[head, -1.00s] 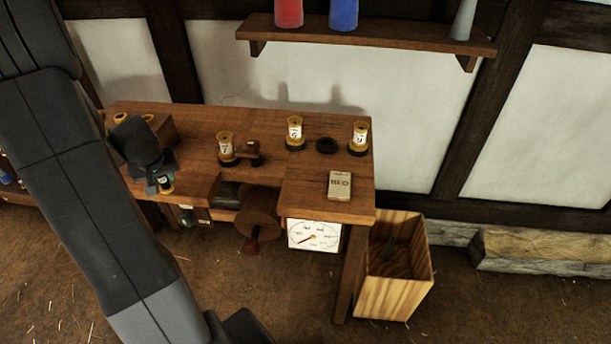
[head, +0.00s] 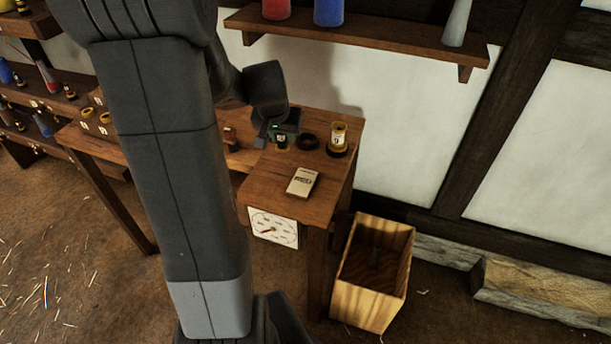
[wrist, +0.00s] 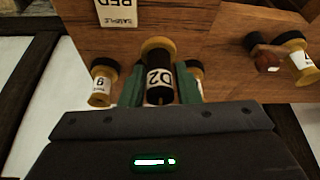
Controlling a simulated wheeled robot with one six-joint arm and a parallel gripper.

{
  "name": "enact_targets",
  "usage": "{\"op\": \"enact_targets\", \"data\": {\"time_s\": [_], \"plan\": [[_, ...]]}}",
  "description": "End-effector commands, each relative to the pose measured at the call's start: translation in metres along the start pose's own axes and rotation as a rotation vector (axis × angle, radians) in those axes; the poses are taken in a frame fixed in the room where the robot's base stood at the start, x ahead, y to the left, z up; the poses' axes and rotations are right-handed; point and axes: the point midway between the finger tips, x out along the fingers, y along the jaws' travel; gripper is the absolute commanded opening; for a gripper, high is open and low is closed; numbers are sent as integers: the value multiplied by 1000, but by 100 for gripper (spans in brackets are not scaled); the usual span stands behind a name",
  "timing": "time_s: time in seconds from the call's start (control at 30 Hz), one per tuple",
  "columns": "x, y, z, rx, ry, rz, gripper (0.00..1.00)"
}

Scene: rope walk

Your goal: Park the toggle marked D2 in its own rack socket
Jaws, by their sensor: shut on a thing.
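My gripper (head: 283,137) is shut on a dark toggle with a yellow end and a white label; I read the label in the wrist view as D2, turned sideways. The toggle (wrist: 158,76) sits between the two green fingers. My arm hides much of the bench between.
A yellow spool marked 9 (head: 338,138) stands right of the black ring. Another spool (wrist: 299,62) shows in the wrist view. A wooden bin (head: 372,270) stands at right; a shelf (head: 370,35) hangs above.

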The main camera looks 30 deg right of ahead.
Motion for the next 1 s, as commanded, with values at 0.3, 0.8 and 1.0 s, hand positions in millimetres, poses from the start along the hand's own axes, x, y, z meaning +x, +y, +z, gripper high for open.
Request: {"op": "enact_targets", "data": {"time_s": [0.3, 0.8, 1.0], "plan": [[49, 1, 21, 0, -5, 2, 6], [87, 0, 37, 0, -1, 0, 6], [89, 0, 37, 0, -1, 0, 6]]}}
